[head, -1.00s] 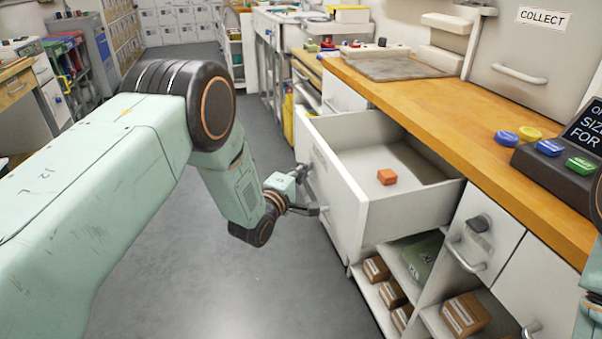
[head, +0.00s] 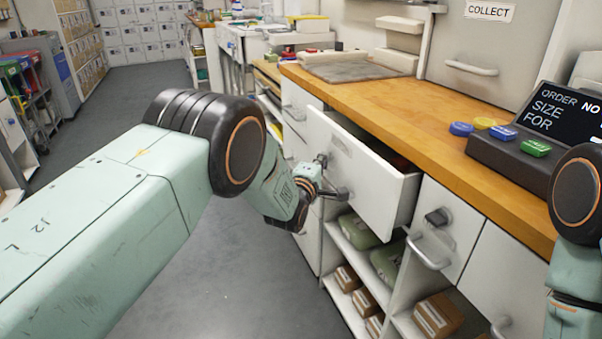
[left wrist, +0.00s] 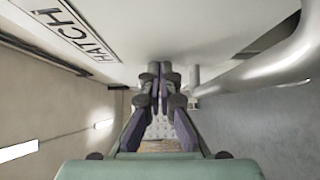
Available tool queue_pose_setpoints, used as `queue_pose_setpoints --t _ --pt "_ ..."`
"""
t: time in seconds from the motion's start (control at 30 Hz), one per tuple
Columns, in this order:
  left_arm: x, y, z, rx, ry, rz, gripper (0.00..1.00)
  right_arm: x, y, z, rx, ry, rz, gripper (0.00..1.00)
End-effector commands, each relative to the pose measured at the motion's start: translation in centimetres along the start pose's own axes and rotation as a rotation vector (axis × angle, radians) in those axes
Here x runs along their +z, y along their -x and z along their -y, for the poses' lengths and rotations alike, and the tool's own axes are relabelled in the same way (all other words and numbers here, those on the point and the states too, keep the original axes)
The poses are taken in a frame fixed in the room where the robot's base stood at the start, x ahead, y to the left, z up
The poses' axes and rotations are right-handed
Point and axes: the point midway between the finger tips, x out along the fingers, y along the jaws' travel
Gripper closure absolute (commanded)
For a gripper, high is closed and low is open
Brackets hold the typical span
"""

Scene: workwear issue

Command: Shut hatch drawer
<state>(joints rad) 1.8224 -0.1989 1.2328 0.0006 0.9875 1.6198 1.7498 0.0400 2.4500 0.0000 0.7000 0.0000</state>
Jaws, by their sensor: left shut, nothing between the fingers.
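The hatch drawer (head: 362,178) is a white drawer under the wooden counter. My left gripper (head: 331,177) is at the outer face of the drawer front, shut and empty. In the left wrist view the shut fingers (left wrist: 155,85) lie between the white front with a HATCH label (left wrist: 78,32) and a round handle bar (left wrist: 275,65). I cannot tell whether they touch either. Most of the drawer's inside is hidden. My right gripper is out of view.
The wooden counter (head: 420,125) holds a dark order display (head: 550,125) with coloured buttons. Below are an open shelf with green bundles (head: 355,228) and brown boxes (head: 437,315), and a locked-looking cupboard door (head: 440,225). The grey floor (head: 215,270) at left is clear.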

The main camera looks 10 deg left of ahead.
Motion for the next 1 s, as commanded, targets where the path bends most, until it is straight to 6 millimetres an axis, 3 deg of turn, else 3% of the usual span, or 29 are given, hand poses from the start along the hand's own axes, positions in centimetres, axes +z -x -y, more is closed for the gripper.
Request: queue_pose_setpoints --t 0.1,0.4,1.0 --pt "1.7 -1.5 0.4 0.002 0.0 0.003 1.0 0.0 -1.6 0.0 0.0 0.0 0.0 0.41" --pt "3.9 -3.8 0.2 0.0 -0.001 0.001 1.0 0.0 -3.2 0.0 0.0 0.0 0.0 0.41" --pt "4.7 -4.5 -0.3 0.005 -0.004 0.007 1.0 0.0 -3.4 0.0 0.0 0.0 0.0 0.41"
